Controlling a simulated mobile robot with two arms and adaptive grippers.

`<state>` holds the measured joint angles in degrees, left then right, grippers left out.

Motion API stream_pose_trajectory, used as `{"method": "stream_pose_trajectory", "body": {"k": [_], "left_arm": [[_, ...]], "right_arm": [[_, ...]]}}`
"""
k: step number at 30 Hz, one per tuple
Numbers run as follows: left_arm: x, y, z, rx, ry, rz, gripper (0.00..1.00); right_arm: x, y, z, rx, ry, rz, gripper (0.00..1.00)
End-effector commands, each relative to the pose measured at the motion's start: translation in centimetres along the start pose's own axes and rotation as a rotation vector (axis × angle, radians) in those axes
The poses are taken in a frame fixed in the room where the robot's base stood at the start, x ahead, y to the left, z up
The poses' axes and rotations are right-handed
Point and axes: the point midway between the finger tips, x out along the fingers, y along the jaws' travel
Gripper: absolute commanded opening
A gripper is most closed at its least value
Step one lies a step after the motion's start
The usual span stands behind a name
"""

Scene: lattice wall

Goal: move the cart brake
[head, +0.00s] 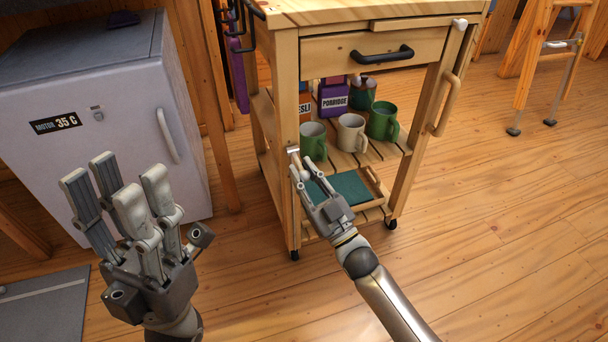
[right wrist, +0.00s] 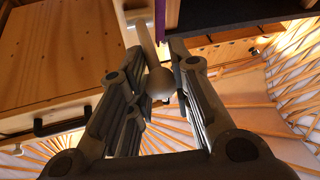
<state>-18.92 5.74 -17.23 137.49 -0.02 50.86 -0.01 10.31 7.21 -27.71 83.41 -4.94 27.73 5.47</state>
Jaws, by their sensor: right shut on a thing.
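The wooden cart (head: 285,75) stands ahead of me on small casters. The cart brake (head: 293,151) is a small lever by a pale bracket on its front left leg; in the right wrist view it shows as a pale bar with a round knob (right wrist: 160,83). My right gripper (head: 300,172) is at that leg, shut on the brake, its fingers on both sides of the knob and partly covering it in the head view. My left gripper (head: 116,185) is open and empty, in front of the fridge and away from the cart.
Mugs (head: 351,132) and boxes stand on the cart's middle shelf; a teal item (head: 338,188) lies on the lower one. A drawer with a black handle (head: 382,55) is above. A grey fridge (head: 100,120) stands left, a wooden stool (head: 528,70) right.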

Motion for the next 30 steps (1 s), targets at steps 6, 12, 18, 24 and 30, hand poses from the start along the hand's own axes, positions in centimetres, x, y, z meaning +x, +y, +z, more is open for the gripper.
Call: {"method": "stream_pose_trajectory", "body": {"k": [6, 12, 18, 24, 30], "left_arm": [[0.21, 0.01, -0.03, 0.000, 0.006, 0.003, 0.40], [0.25, 0.00, -0.11, 0.001, 0.008, 0.002, 0.40], [0.23, -0.02, -0.17, 0.001, 0.010, 0.001, 0.40], [0.19, -0.04, -0.18, 0.001, 0.008, -0.001, 0.40], [0.19, -0.12, -0.13, 0.003, 0.009, -0.004, 0.40]], "right_arm": [[-0.11, -0.21, 0.17, 0.000, -0.001, -0.003, 0.00], [-0.12, -0.22, 0.19, 0.000, -0.002, -0.003, 0.00], [-0.10, -0.17, 0.17, 0.000, -0.002, -0.003, 0.44], [-0.05, -0.09, 0.10, -0.001, 0.000, -0.001, 0.44], [-0.74, -0.05, 0.13, -0.001, -0.002, -0.001, 0.44]]}}
